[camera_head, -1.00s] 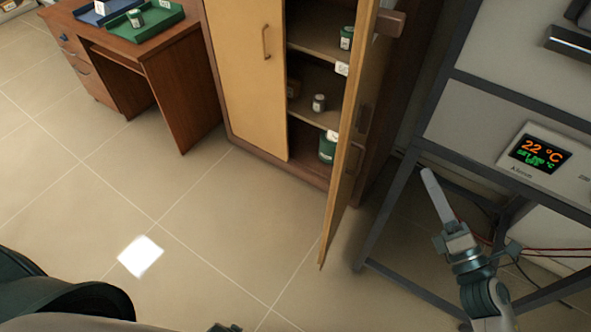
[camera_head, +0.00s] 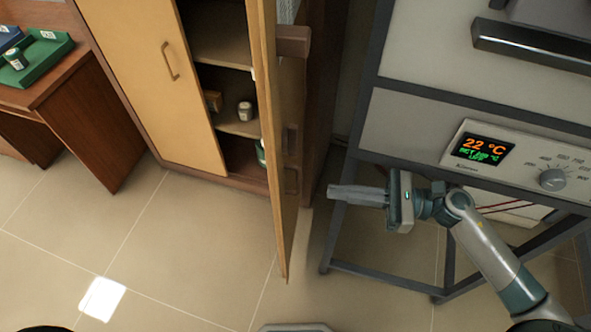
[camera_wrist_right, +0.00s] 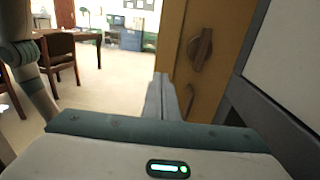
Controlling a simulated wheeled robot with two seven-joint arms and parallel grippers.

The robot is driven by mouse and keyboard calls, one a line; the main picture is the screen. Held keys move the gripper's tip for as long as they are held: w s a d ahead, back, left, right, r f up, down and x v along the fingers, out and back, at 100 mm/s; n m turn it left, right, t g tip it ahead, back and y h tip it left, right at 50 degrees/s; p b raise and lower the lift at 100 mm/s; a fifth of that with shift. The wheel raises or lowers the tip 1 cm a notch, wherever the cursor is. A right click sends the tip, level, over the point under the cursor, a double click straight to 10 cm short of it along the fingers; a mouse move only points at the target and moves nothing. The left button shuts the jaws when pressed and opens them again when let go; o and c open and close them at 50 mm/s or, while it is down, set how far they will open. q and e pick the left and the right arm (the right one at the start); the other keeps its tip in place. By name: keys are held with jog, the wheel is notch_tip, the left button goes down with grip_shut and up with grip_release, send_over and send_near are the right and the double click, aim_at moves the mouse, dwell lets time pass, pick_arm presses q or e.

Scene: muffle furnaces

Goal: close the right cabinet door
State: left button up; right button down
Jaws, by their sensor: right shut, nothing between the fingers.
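The right cabinet door (camera_head: 268,120) stands wide open, its edge toward me in the head view. Its outer face with a handle (camera_wrist_right: 200,49) shows at the right of the right wrist view. The cabinet's left door (camera_head: 150,75) is shut. My right gripper (camera_head: 332,192) is shut and empty, to the right of the open door and apart from it, fingers pointing left. In the right wrist view, its fingers (camera_wrist_right: 160,90) appear just left of the door's lower part. My left gripper does not show.
The furnace (camera_head: 500,155) sits on a dark metal frame (camera_head: 365,110) at the right, close to my right arm. Jars (camera_head: 245,111) stand on the cabinet shelves. A desk (camera_head: 75,85) with a green tray is at the left. The floor before the cabinet is clear.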

jog(key=shift+s, duration=0.2)
jog(key=p, duration=0.5)
send_near(280, 185)
jog(key=a, duration=0.3)
jog(key=w+a, duration=0.1)
jog(key=a, duration=0.1)
jog(key=shift+r, duration=0.3)
jog(key=shift+a+f, duration=0.15)
jog(key=shift+a, duration=0.5)
jog(key=shift+w+a, duration=0.1)
